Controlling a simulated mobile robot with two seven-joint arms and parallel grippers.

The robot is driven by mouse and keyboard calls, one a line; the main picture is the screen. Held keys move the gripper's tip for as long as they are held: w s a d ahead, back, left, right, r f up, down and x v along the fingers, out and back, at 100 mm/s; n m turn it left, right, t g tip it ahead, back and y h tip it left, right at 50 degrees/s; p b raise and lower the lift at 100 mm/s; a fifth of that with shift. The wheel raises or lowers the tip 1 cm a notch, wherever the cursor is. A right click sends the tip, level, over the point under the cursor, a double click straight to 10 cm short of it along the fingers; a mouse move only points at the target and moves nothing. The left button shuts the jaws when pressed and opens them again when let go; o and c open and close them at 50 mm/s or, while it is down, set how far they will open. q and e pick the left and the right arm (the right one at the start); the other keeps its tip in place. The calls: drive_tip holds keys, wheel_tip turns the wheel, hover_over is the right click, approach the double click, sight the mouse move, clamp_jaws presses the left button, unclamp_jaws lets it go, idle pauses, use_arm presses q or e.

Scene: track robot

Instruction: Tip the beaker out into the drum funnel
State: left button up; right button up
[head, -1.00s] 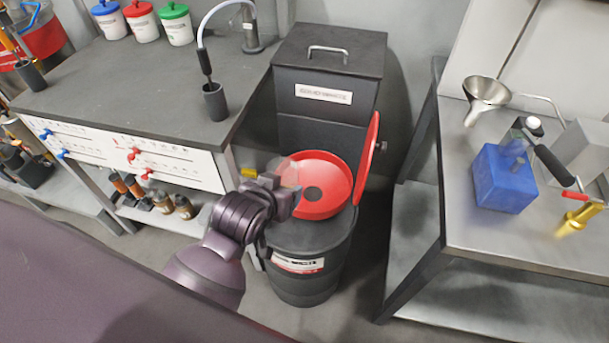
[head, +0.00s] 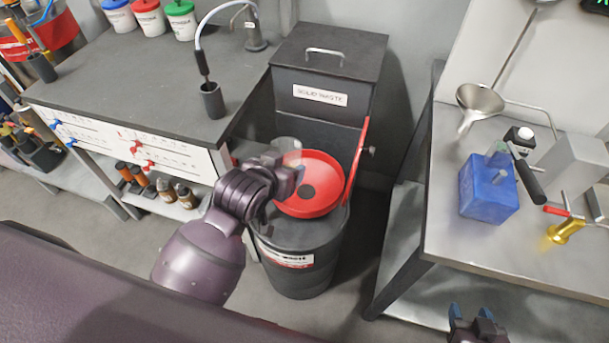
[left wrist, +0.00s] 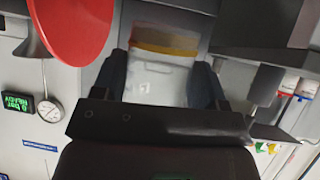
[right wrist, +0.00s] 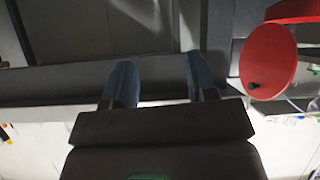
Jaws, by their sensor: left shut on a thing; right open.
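The red drum funnel (head: 325,203) sits on the dark drum (head: 303,268), its round hinged lid (head: 357,160) standing open at the right. My left gripper (head: 291,172) is at the funnel's left rim, shut on the clear beaker (head: 286,150). In the left wrist view the beaker (left wrist: 158,82) is between the fingers, with a yellow-orange and dark red band at its far end. Its exact tilt is hard to tell. My right gripper (head: 472,318) is open and empty at the lower right; its spread fingers also show in the right wrist view (right wrist: 163,88).
A black solid waste bin (head: 330,70) stands behind the drum. The grey bench (head: 130,85) is at the left. The steel table (head: 480,240) at the right carries a blue block (head: 488,190), a metal funnel (head: 480,100) and a brass part (head: 565,232).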

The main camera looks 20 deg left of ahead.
use_arm(q)
drive_tip(key=w+d+r+m+h+p, duration=0.1)
drive_tip(key=d+r+m+h+p, duration=0.4)
drive_tip(key=d+p, duration=0.4)
drive_tip(key=shift+w+p, duration=0.4)
drive_tip(key=shift+p, duration=0.55)
drive_tip(key=shift+f, duration=0.1)
drive_tip(key=shift+w, duration=0.1)
